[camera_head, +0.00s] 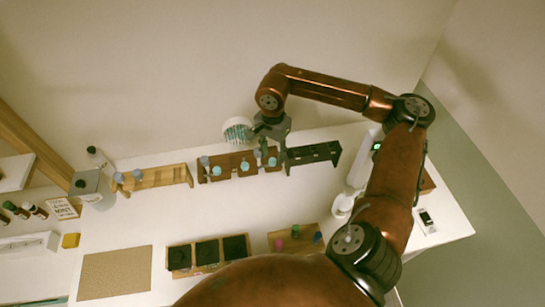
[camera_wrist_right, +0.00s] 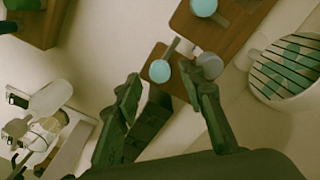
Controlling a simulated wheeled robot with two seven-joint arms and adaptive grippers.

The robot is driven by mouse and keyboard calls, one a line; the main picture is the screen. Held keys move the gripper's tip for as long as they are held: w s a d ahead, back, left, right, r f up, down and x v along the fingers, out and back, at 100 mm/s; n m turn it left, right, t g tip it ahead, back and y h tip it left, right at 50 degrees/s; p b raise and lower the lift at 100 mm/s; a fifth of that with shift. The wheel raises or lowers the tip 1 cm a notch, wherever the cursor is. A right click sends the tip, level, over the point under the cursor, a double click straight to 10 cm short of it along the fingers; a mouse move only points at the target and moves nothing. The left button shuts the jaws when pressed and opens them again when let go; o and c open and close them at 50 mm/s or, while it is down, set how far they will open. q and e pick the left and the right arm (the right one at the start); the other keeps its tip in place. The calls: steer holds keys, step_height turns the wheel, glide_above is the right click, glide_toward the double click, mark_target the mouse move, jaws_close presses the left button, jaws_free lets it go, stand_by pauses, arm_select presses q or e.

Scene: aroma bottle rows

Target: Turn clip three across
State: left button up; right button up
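A dark brown wooden rack (camera_head: 232,173) stands in the middle of the back row and holds several clips with pale blue round ends. At its left are two clips, one ending at a blue knob (camera_head: 216,171); another blue knob (camera_head: 245,166) is near its middle. My right gripper (camera_head: 270,141) is over the rack's right end. In the wrist view my right gripper (camera_wrist_right: 163,80) is open, with a blue-ended clip (camera_wrist_right: 160,71) between or just beyond its fingertips. A greyer knob (camera_wrist_right: 210,65) is close by the right fingertip; contact cannot be told. My left gripper is out of view.
A light wood rack (camera_head: 155,179) is left of the brown one, a black rack (camera_head: 313,154) right. A round white striped dish (camera_head: 238,130) is behind, close to my gripper. A white device (camera_head: 362,160) stands right.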

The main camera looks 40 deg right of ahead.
mark_target(273, 159)
step_height(273, 159, up, 10)
steer(key=shift+r, duration=0.15)
stand_by(0.6)
